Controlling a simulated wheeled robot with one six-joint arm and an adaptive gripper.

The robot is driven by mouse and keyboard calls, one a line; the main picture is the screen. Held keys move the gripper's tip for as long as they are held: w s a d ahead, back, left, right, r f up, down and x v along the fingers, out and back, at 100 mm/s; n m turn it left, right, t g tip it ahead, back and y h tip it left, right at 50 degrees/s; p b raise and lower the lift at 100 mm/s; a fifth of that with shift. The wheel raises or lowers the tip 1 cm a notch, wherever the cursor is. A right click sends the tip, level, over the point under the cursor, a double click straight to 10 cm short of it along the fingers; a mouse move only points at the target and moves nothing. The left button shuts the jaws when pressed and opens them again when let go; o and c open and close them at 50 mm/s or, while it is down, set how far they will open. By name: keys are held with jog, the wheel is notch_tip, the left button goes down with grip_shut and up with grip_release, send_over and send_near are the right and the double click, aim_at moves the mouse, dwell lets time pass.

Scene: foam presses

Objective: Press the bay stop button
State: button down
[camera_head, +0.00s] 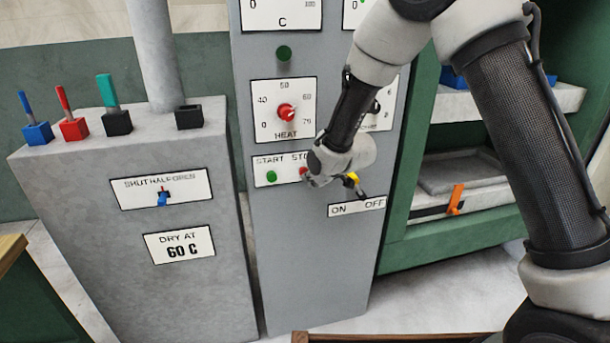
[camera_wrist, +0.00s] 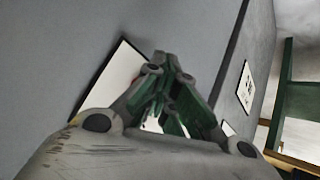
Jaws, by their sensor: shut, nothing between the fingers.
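The bay stop button (camera_head: 304,171) is a small red button under the "STOP" label on the grey control panel. It is partly covered by my arm's end in the head view. A green button (camera_head: 271,176) under "START" sits to its left on the same white plate, which shows in the wrist view (camera_wrist: 112,82). My gripper (camera_wrist: 160,62) is shut and empty, its tips close to the white plate. I cannot tell whether the tips touch the red button, as the fingers hide that spot in the wrist view.
Above is a red HEAT dial (camera_head: 286,112). Below right is an ON/OFF plate (camera_head: 357,206) with a lever above it. At left stands a grey block (camera_head: 110,220) with coloured levers. At right is a green cabinet (camera_head: 455,236) with an orange handle (camera_head: 455,199).

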jog(key=shift+s, duration=0.15)
jog(key=shift+s+d, duration=0.3)
jog(key=shift+s, duration=0.45)
jog(key=shift+s, duration=0.15)
jog(key=s, duration=0.2)
jog(key=s+d, duration=0.1)
jog(key=s, duration=0.1)
jog(key=shift+s+d, duration=0.15)
jog(key=shift+s, duration=0.15)
dwell(0.5)
